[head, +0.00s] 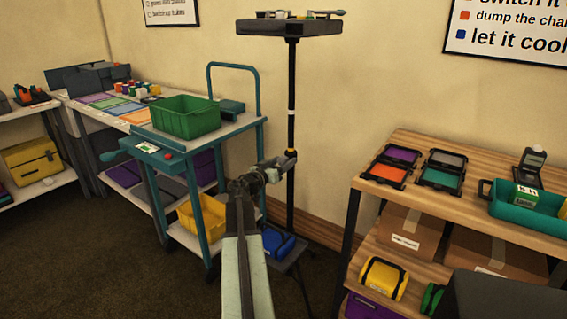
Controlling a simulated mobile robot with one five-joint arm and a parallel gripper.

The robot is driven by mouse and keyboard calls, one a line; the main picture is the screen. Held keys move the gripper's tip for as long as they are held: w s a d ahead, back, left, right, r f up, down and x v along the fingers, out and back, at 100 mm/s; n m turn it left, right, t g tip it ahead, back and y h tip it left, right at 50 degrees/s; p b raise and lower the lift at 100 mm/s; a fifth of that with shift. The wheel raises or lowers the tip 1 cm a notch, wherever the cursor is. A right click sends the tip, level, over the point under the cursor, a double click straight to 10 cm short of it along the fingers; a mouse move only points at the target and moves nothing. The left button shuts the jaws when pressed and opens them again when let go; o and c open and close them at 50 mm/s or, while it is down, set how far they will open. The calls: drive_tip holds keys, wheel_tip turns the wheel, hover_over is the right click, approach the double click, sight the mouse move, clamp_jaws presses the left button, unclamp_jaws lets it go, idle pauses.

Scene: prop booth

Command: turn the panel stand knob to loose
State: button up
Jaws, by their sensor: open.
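A black panel stand rises in the middle of the head view; its pole (292,90) carries a flat dark panel (289,28) at the top. A collar with a small yellow part (291,153) sits on the pole about halfway down, where the knob appears to be; its setting is too small to read. My gripper (288,163) is open, right at the pole just below that collar. I cannot tell whether it touches the knob. My arm hides part of the stand's lower left side.
A teal cart (158,157) with a green crate (187,117) stands close on the left. A wooden shelf (471,147) with cases, boxes and a teal tray (528,203) stands on the right. Small items lie on the panel.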

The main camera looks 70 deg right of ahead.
clamp_jaws()
drive_tip(key=shift+s+d, duration=0.1)
drive_tip(key=shift+d, duration=0.05)
drive_tip(key=shift+a+n, duration=0.2)
drive_tip(key=shift+n, duration=0.6)
drive_tip(key=n, duration=1.1)
drive_tip(key=shift+n, duration=0.3)
drive_tip(key=n, duration=0.4)
drive_tip(key=shift+n, duration=0.3)
